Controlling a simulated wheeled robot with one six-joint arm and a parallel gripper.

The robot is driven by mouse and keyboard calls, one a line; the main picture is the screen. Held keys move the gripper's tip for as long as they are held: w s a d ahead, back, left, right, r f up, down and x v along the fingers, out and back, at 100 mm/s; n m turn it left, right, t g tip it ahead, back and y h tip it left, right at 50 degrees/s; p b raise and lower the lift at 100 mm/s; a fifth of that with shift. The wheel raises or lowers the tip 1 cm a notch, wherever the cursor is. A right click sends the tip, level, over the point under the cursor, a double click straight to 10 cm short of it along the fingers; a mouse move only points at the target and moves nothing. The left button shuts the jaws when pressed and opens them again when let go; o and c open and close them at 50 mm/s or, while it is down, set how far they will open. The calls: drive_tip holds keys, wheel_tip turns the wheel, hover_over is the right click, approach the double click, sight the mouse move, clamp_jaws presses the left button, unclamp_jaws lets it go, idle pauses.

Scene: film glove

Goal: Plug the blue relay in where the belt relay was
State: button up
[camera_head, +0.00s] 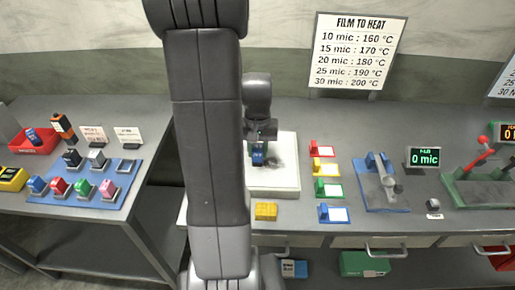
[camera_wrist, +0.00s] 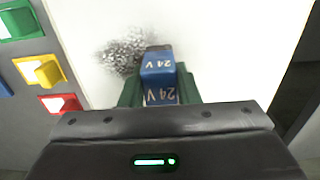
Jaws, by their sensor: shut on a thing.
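My gripper (camera_head: 260,136) is shut on a small blue block marked 24 V (camera_head: 258,156), which looks like the blue relay. In the wrist view the relay (camera_wrist: 158,66) sits between the green fingers (camera_wrist: 158,92), with 24 V on two of its faces. It is over a white slab (camera_head: 285,180); I cannot tell if it touches the slab. On the left bench a blue relay board (camera_head: 125,165) carries blue, red, green and pink relays in front, and a dark and a grey one behind. I cannot tell which place was the belt relay's.
A red tray (camera_head: 35,142) with a blue item and a black-orange tester-like thing (camera_head: 62,127) stand behind the board. A yellow block (camera_head: 266,211) lies before the slab. Coloured card holders (camera_head: 328,167) and a blue lever device (camera_head: 383,185) stand right. A gap separates the benches.

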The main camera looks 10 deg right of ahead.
drive_tip(key=shift+f, duration=0.2)
drive_tip(key=o, duration=1)
drive_tip(key=shift+r, duration=0.1)
